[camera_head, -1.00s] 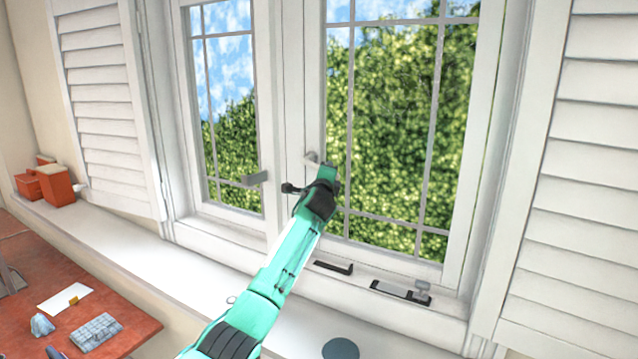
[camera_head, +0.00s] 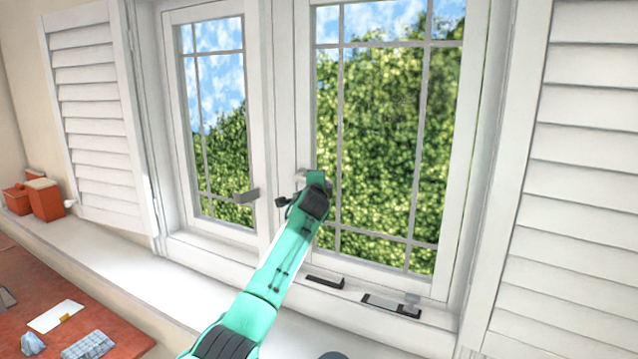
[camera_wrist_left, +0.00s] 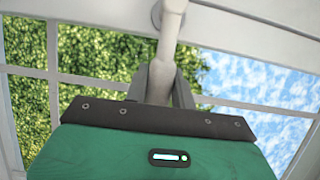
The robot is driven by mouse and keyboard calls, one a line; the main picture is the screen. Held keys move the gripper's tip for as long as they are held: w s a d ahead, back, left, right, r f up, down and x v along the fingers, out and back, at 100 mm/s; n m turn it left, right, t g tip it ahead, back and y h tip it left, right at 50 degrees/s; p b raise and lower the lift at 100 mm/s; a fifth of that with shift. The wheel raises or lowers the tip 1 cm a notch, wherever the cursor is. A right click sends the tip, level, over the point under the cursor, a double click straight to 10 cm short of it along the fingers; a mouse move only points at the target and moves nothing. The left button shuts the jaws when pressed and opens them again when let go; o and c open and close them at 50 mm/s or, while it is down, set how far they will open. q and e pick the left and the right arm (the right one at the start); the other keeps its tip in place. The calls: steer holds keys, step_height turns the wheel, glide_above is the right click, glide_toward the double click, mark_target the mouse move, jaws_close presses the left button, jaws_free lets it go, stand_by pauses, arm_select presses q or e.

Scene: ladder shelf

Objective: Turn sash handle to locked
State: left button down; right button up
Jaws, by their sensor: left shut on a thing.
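The right sash's handle (camera_head: 302,172) is a pale grey lever on the window's middle post; only its base end shows in the head view, the rest being hidden by my gripper. In the left wrist view the handle (camera_wrist_left: 172,28) runs from its round base down between my two dark fingers. My left gripper (camera_head: 317,178) is shut on it, also seen in the left wrist view (camera_wrist_left: 166,82). My right gripper is not in view.
Dark metal window fittings (camera_head: 325,282) and (camera_head: 391,306) lie along the lower frame. Louvred shutters stand on the left (camera_head: 95,125) and right (camera_head: 575,190). Orange-red boxes (camera_head: 47,200) stand on the sill at far left. A red table (camera_head: 35,275) holds small items.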

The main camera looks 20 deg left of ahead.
arm_select(q)
steer(key=shift+r, duration=0.3)
steer(key=c, duration=1.4)
jaws_free()
steer(key=shift+o, duration=1.2)
steer(key=shift+w+a+f, duration=0.1)
steer(key=shift+f, duration=0.05)
steer(key=shift+w+f, duration=0.1)
steer(key=b+v, duration=0.5)
steer(key=v, duration=0.9)
steer(key=shift+b, duration=0.3)
